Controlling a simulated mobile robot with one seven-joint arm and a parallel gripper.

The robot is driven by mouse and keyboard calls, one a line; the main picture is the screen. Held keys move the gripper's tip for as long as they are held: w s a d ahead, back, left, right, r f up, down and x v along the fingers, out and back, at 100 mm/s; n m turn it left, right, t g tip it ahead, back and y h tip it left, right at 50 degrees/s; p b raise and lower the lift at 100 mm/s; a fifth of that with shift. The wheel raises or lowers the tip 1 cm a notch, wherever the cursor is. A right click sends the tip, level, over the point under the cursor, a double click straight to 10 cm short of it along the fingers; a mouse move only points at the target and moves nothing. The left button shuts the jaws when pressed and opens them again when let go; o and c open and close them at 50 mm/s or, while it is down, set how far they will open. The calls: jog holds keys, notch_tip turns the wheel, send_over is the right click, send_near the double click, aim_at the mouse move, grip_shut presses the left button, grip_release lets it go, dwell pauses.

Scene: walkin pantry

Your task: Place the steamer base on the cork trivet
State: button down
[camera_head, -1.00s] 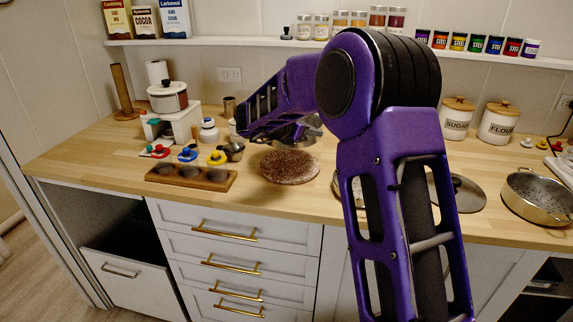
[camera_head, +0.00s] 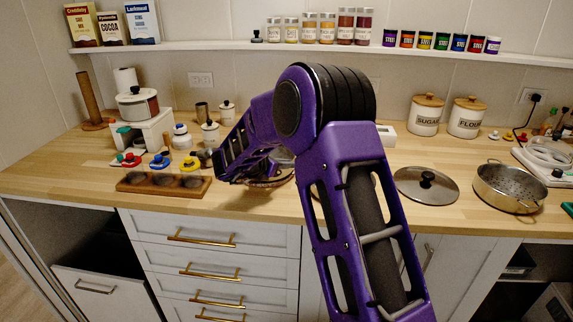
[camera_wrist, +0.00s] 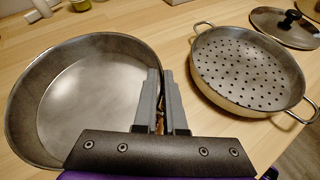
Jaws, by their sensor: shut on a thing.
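The steamer base is a wide, shallow round metal pan (camera_wrist: 70,100), filling the left of the wrist view. My gripper (camera_wrist: 161,75) is shut on its near right rim. In the head view my arm hides most of the base; only a thin curved edge shows below my wrist. The cork trivet was visible there a second ago as a round speckled brown disc. It is now almost wholly hidden beneath my wrist and the base. I cannot tell whether the base touches it.
A perforated steamer pan (camera_wrist: 245,70) stands close right of the base. A glass lid with black knob (camera_head: 427,187) and a metal pot (camera_head: 510,187) stand farther right. A wooden board (camera_head: 163,183) lies left of my wrist. Canisters (camera_head: 426,115) stand behind.

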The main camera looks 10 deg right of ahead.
jog(key=shift+f, duration=0.1)
jog(key=c, duration=1)
grip_release()
jog(key=shift+r, duration=0.25)
jog(key=v, duration=1.1)
jog(key=shift+s+a, duration=0.3)
jog(key=shift+s, duration=0.05)
jog(key=shift+r, duration=0.1)
